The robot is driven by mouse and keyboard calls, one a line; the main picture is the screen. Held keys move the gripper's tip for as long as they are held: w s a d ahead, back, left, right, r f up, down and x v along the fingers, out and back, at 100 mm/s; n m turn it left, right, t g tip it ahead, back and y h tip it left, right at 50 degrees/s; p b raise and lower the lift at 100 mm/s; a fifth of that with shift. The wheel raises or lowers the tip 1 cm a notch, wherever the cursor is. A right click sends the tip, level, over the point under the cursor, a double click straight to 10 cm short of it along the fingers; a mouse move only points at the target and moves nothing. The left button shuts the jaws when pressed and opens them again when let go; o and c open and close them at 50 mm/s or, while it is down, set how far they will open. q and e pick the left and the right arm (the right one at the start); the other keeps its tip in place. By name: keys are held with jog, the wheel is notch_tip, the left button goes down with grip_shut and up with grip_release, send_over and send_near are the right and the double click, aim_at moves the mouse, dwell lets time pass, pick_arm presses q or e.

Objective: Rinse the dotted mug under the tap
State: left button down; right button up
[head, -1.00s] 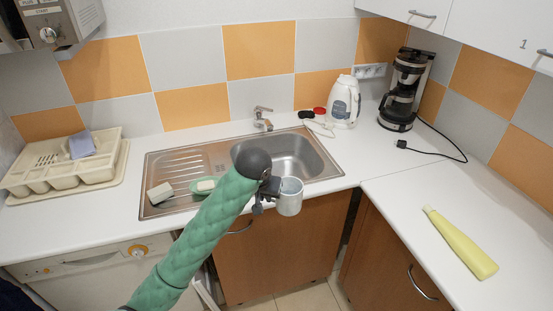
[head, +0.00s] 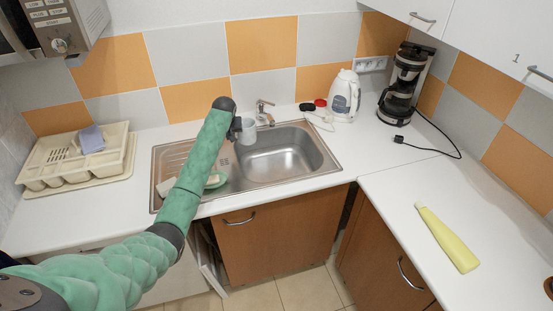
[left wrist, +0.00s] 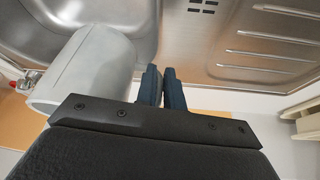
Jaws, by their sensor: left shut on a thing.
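The mug (head: 248,133) is pale grey-white, with no dots that I can make out. It hangs at the left edge of the sink bowl, a little left of the tap (head: 264,113). My left gripper (head: 236,130) is shut on the mug, on the side away from the tap. In the left wrist view the mug (left wrist: 88,72) lies beside the narrow dark fingers (left wrist: 161,86); the gripped part is hidden. The tap (left wrist: 30,79) shows partly past the mug. No water shows. My right gripper is not in view.
The steel sink (head: 318,158) has an empty bowl. A green dish (head: 216,180) and a sponge (head: 167,187) are on its drainboard. A kettle (head: 344,97) and a red-lidded jar (head: 320,103) stand right of the tap. A yellow bottle (head: 447,239) lies on the right counter.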

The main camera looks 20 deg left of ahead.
pick_arm(q)
jog(key=f, duration=0.5)
jog(key=shift+w+f+b, duration=0.2)
jog(key=shift+b, duration=0.2)
jog(key=shift+f, duration=0.15)
jog(key=shift+d+y+b, duration=0.2)
jog(key=shift+y+b, duration=0.1)
jog(key=shift+b, duration=0.1)
jog(key=shift+s+d+m, duration=0.1)
jog(key=shift+m, duration=0.2)
jog(key=shift+d+r+y+b, duration=0.2)
jog(key=shift+d+y+b, duration=0.35)
jog(key=shift+y+b, duration=0.35)
jog(key=shift+d+r+y, duration=0.1)
jog(key=shift+d+y, duration=0.15)
jog(key=shift+y, duration=0.15)
jog(key=shift+d+y+b, duration=0.2)
jog(key=shift+y+b, duration=0.1)
jog(key=shift+b, duration=0.25)
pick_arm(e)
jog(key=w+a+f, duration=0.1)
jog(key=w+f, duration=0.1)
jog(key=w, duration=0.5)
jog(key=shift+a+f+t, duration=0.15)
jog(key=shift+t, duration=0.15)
pick_arm(q)
jog(key=shift+d+m, duration=0.1)
jog(key=shift+m, duration=0.2)
